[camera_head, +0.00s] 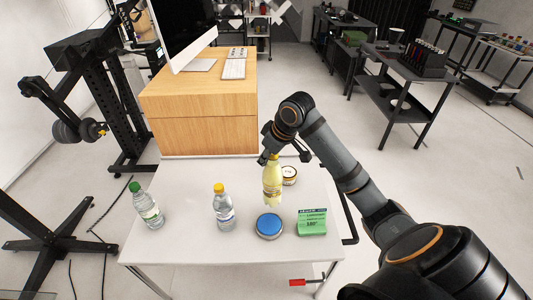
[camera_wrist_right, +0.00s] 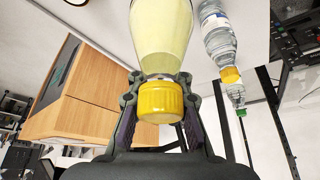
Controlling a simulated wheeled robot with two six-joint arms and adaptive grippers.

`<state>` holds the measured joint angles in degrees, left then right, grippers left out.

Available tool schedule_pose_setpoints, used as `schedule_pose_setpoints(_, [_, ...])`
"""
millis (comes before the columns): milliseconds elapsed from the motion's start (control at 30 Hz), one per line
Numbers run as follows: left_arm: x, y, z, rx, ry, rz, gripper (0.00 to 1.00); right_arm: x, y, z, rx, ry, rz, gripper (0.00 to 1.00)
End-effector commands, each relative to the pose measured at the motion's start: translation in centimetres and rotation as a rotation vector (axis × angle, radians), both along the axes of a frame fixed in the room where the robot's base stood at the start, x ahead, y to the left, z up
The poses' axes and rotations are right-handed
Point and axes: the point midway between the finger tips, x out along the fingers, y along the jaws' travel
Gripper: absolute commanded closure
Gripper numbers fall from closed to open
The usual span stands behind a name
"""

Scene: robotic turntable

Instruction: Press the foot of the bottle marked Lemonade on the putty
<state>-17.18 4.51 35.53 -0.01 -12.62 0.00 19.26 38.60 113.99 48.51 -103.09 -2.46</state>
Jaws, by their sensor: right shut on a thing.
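A bottle of pale yellow liquid with a yellow cap (camera_head: 272,186) hangs upright in my right gripper (camera_head: 272,157). In the right wrist view, the jaws are shut on its neck just by the cap, and the bottle (camera_wrist_right: 160,35) shows beyond them. Its label is not readable here. A round blue-topped disc (camera_head: 268,225), which looks like the putty, lies on the white table in front of the bottle. The bottle's foot is behind the disc in the picture and appears apart from it; its exact height is unclear. My left gripper is not in view.
A clear bottle with a yellow cap (camera_head: 223,207) and one with a green cap (camera_head: 147,207) stand to the left on the white table (camera_head: 185,235). A green box (camera_head: 312,222) lies right of the disc. A small round tin (camera_head: 289,176) sits behind, beside the held bottle.

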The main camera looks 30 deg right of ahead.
Motion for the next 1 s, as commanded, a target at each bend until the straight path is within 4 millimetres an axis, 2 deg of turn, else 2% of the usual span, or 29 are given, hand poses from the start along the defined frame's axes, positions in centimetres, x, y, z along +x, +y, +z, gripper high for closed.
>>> schedule_pose_setpoints(100, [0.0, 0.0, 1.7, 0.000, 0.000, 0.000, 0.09, -0.5, 0.6, 0.8, -0.001, 0.000, 0.034, 1.00])
schedule_pose_setpoints(533, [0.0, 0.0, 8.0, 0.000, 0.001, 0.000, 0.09, -3.8, 3.9, 1.9, 0.004, 0.000, 0.220, 1.00])
schedule_pose_setpoints(667, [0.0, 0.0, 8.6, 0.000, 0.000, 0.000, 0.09, -4.3, 4.4, 1.8, 0.005, -0.003, 0.251, 1.00])
schedule_pose_setpoints(1000, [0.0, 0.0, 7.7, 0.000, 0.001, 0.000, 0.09, -4.4, 4.5, 0.8, 0.005, -0.004, 0.256, 1.00])
